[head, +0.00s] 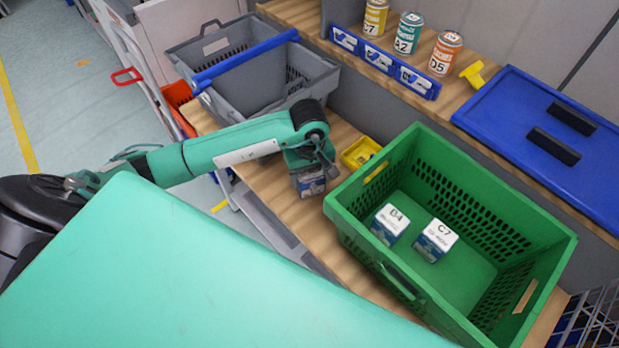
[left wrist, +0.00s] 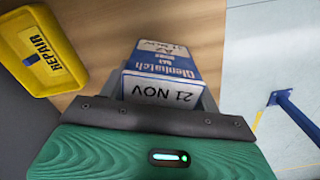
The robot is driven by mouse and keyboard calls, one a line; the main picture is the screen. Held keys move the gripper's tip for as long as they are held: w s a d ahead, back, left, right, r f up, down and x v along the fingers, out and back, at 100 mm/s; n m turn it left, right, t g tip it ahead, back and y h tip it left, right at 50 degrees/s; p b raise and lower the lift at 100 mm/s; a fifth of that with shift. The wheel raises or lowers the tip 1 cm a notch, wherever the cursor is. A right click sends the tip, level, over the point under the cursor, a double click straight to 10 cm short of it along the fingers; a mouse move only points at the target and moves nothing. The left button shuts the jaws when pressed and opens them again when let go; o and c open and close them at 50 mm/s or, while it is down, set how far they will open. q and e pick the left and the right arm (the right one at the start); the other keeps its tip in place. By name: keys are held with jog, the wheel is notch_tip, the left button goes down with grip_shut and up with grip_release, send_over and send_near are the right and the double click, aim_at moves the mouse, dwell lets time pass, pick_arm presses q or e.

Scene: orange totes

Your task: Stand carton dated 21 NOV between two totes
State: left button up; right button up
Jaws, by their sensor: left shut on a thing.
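My left gripper (head: 311,174) is shut on a blue and white carton (head: 312,187), which shows below its jaws in the head view. In the left wrist view the carton (left wrist: 163,75) sits between the fingers, with 21 NOV on its near white face. The carton is over the wooden bench, between the grey tote (head: 290,93) and the green tote (head: 375,175). I cannot tell whether its base touches the bench. The grey tote has a blue bar across it and looks empty. My right gripper is not in view.
Two cartons, B4 (head: 390,225) and C7 (head: 436,241), stand inside the green tote. A small yellow REPAIR bin (head: 360,153) lies close behind the held carton; it also shows in the left wrist view (left wrist: 40,50). Three tins, one D5 (head: 445,53), stand at the back.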

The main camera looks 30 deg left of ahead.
pick_arm(q)
notch_tip(320, 180, down, 2)
jog(key=shift+f, duration=0.4)
jog(key=o, duration=1)
jog(key=shift+o, duration=0.8)
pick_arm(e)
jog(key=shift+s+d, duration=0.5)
